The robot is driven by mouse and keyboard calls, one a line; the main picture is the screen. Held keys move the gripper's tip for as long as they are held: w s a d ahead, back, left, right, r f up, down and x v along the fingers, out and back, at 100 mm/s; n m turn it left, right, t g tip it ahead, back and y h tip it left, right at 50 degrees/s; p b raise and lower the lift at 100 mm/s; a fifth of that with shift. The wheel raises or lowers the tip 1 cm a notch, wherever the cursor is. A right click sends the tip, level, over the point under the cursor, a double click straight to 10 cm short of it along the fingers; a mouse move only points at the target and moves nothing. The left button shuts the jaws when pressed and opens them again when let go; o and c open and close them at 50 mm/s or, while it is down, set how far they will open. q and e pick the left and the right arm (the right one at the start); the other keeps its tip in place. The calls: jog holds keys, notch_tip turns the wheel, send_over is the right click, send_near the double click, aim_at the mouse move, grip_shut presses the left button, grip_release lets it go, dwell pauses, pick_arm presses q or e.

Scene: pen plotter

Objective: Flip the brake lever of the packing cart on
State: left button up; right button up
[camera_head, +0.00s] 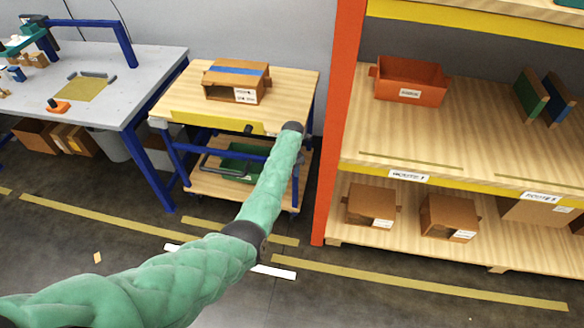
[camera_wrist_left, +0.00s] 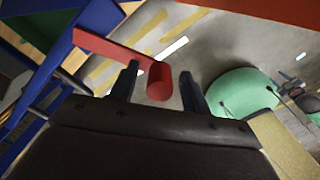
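The packing cart (camera_head: 296,90) has a light wood top, a blue frame and a yellow front strip. My left arm reaches from the lower left to the cart's front in the head view; I cannot make out its fingers there. In the left wrist view, the red brake lever (camera_wrist_left: 105,46) runs from the upper left to a thick red cylindrical knob (camera_wrist_left: 160,82). My left gripper (camera_wrist_left: 160,70) is open, with one dark finger on each side of the knob. Gaps show beside the knob, so it is not clamped. My right gripper is not in view.
A brown box (camera_head: 222,77) with blue tape stands on the cart top. A green crate (camera_head: 236,160) is on its lower shelf. An orange-framed rack (camera_head: 343,130) stands close on the right, a grey workbench (camera_head: 150,60) on the left. The floor in front is mostly clear.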

pick_arm(q)
jog(key=shift+r, duration=0.3)
notch_tip(320, 180, up, 6)
jog(key=shift+f+b, duration=0.15)
jog(key=shift+b, duration=0.85)
jog(key=shift+r, duration=0.7)
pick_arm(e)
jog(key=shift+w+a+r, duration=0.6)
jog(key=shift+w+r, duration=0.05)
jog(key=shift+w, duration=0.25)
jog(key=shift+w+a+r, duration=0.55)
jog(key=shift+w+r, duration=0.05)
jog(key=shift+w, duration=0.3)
